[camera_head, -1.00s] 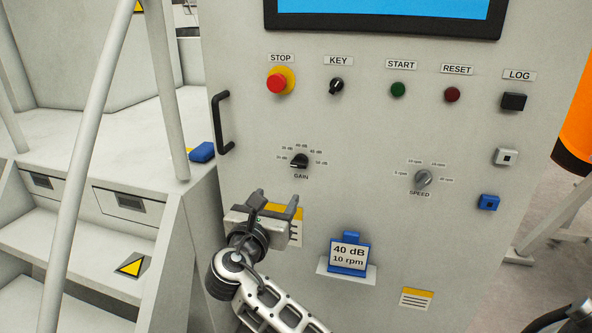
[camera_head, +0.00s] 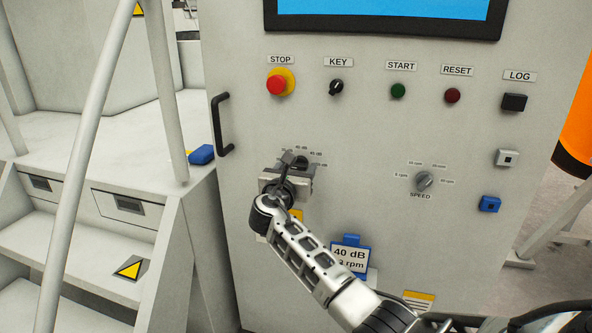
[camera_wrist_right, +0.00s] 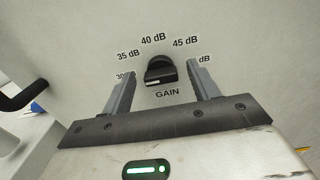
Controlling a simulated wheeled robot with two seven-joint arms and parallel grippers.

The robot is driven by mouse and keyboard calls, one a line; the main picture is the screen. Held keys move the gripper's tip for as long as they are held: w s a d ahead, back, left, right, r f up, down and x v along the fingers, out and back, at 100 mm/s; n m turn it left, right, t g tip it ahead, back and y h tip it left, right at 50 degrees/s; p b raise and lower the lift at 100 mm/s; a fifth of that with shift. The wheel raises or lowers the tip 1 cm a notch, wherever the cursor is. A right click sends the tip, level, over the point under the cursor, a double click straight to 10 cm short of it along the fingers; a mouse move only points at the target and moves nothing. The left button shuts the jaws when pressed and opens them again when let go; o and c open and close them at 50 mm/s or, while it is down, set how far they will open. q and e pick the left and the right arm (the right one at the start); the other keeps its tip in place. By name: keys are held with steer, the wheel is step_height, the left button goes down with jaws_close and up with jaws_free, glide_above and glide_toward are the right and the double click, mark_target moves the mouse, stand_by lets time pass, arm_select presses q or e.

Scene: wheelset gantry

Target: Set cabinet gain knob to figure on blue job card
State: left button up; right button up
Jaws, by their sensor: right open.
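The black gain knob (camera_wrist_right: 160,72) sits on the cabinet front, inside an arc of dB labels, with 40 dB above it and 45 dB to its upper right. Its exact pointing is hard to read. My right gripper (camera_head: 292,164) is open in front of the knob and mostly hides it in the head view. In the right wrist view the fingers (camera_wrist_right: 162,74) stand on either side of the knob, apparently with gaps. The blue job card (camera_head: 349,256) reads 40 dB; its lower line is partly covered by my right arm. My left gripper is not in view.
The speed knob (camera_head: 424,180) is to the right. The stop button (camera_head: 280,82), key switch (camera_head: 336,87) and start button (camera_head: 398,91) are above. A black handle (camera_head: 220,124) stands out at the cabinet's left edge.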

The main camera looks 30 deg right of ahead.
steer(key=c, duration=1)
